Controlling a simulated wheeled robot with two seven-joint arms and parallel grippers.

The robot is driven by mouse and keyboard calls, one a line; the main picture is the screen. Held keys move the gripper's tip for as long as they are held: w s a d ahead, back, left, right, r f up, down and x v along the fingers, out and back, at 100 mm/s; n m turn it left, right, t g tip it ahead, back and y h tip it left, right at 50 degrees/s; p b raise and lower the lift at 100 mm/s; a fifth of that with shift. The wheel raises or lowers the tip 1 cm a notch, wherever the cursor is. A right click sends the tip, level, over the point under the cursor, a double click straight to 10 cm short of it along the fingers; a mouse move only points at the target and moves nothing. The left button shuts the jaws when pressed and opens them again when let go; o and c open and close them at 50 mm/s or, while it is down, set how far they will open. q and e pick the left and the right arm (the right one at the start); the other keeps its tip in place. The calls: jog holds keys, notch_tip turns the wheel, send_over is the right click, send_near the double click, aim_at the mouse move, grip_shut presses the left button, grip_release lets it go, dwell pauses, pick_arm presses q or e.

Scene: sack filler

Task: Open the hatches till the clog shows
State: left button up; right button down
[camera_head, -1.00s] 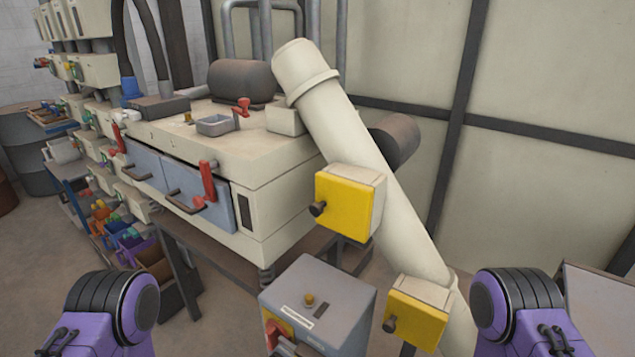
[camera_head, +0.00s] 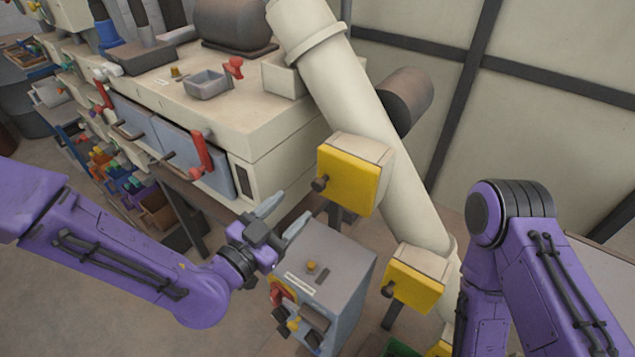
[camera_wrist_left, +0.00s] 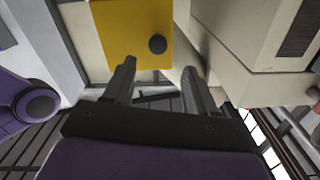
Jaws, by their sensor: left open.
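A pale slanted pipe (camera_head: 350,120) carries an upper hatch with a yellow door (camera_head: 348,184) and dark knob, and a lower yellow hatch (camera_head: 413,288). Part of a third yellow hatch (camera_head: 440,349) shows at the bottom edge. The upper and lower doors look shut; no clog is visible. My left gripper (camera_head: 283,214) is open and empty, left of and below the upper hatch, apart from it. In the left wrist view, a yellow door (camera_wrist_left: 122,28) with its round knob lies beyond the open fingers (camera_wrist_left: 158,68). My right arm stands at the right; its gripper is out of view.
A grey control box (camera_head: 325,262) with knobs and a red switch stands just below my left gripper. A large cream machine (camera_head: 255,130) with red handles is behind it. A green object (camera_head: 402,348) shows at the bottom edge. Open floor lies at lower left.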

aim_at(316, 187)
pick_arm(q)
jog(key=b+x, duration=0.3)
jog(key=shift+d+r+b, duration=0.2)
jog(key=shift+b, duration=0.2)
jog(key=p+x, duration=0.1)
jog(key=x, duration=0.5)
jog(key=shift+f+p, duration=0.2)
jog(key=shift+p, duration=0.2)
pick_arm(e)
jog(key=f, duration=0.3)
jog(key=shift+s+f, duration=0.2)
jog(key=shift+f, duration=0.05)
pick_arm(q)
jog(key=shift+c, duration=0.4)
grip_shut()
